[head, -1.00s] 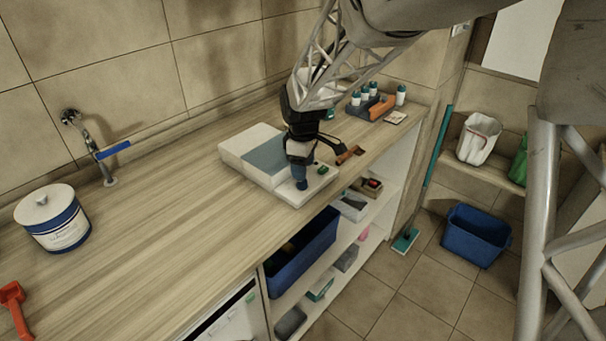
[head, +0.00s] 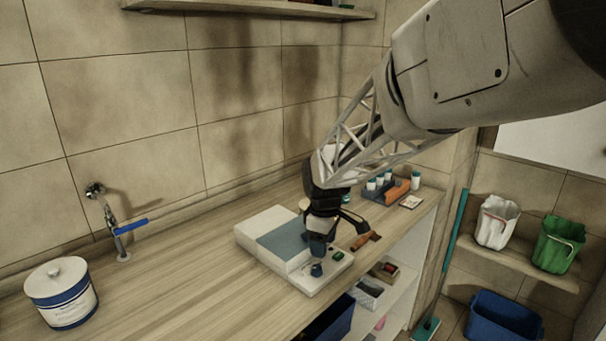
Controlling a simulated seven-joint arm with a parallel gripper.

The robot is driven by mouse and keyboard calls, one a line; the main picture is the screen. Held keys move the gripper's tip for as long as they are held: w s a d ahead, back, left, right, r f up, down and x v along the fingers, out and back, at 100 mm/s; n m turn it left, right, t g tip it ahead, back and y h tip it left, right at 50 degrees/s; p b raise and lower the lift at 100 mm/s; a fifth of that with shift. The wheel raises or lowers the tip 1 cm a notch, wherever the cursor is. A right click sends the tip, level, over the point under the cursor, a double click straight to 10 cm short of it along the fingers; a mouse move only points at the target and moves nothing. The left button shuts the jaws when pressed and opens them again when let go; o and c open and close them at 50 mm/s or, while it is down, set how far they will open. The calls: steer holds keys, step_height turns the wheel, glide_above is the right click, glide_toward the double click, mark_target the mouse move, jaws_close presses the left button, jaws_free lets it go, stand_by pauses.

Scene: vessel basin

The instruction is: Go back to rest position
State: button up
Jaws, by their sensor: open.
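My gripper (head: 322,248) is open above the front part of a white device with a grey-blue top panel (head: 283,246) on the wooden counter. A small dark blue piece (head: 317,270) sits on the device's white front ledge, just below the gripper. A green item (head: 337,255) lies on the same ledge. I cannot tell whether the fingers touch the blue piece. Nothing is clearly held.
A tap with a blue lever (head: 131,226) and a white-and-blue canister (head: 62,293) stand on the left. A wooden-handled tool (head: 362,241) and a rack of bottles (head: 383,187) lie to the right. A shelf (head: 250,8) hangs above.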

steer(key=s+d+r+m, duration=0.2)
steer(key=s+d+m, duration=0.2)
steer(key=s, duration=0.6)
steer(key=s+d+r+m+t, duration=0.1)
steer(key=s+d+r+m, duration=0.2)
steer(key=s, duration=0.8)
steer(key=s+d+r+m+t, duration=0.1)
steer(key=s+d+m, duration=0.4)
steer(key=s, duration=0.5)
steer(key=shift+s+r+m, duration=0.3)
steer(key=shift+r+m, duration=0.2)
steer(key=shift+r, duration=0.2)
steer(key=shift+d, duration=0.1)
steer(key=shift+c, duration=0.5)
